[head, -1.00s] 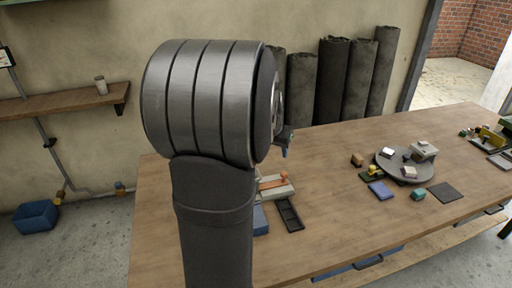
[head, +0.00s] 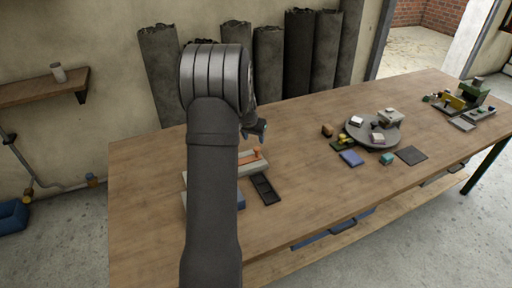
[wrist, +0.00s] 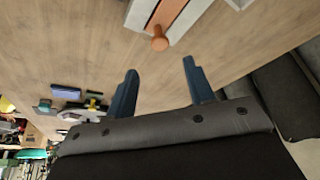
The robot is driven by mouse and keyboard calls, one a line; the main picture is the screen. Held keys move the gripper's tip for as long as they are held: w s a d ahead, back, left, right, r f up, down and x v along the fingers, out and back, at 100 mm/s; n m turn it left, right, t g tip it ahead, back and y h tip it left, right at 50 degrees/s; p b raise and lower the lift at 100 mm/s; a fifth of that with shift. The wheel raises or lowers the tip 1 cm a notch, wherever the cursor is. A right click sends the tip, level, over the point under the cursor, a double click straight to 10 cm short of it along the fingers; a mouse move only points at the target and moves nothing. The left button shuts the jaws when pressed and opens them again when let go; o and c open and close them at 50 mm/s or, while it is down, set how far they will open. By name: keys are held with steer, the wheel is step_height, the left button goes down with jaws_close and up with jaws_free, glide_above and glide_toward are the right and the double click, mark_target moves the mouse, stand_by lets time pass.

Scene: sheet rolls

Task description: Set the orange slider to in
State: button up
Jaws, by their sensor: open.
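The orange slider (head: 256,153) is a small knob on an orange strip set along a pale grey base on the table. In the wrist view the round orange knob (wrist: 160,42) sits at the end of its strip, ahead of the fingers. My gripper (wrist: 160,78) is open and empty, its two blue fingers apart, with bare table between them. The knob is beyond the fingertips and not touched. In the head view my gripper (head: 261,131) is above and behind the slider base, and my arm hides the left part of the base.
A black tray (head: 265,189) lies beside the slider base, with a blue piece (head: 241,199) partly behind my arm. A round grey turntable (head: 361,139) with small blocks stands to the right. Dark rolls (head: 268,65) lean on the wall behind. Table between is clear.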

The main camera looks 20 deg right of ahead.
mark_target(257, 149)
steer(key=x, duration=0.8)
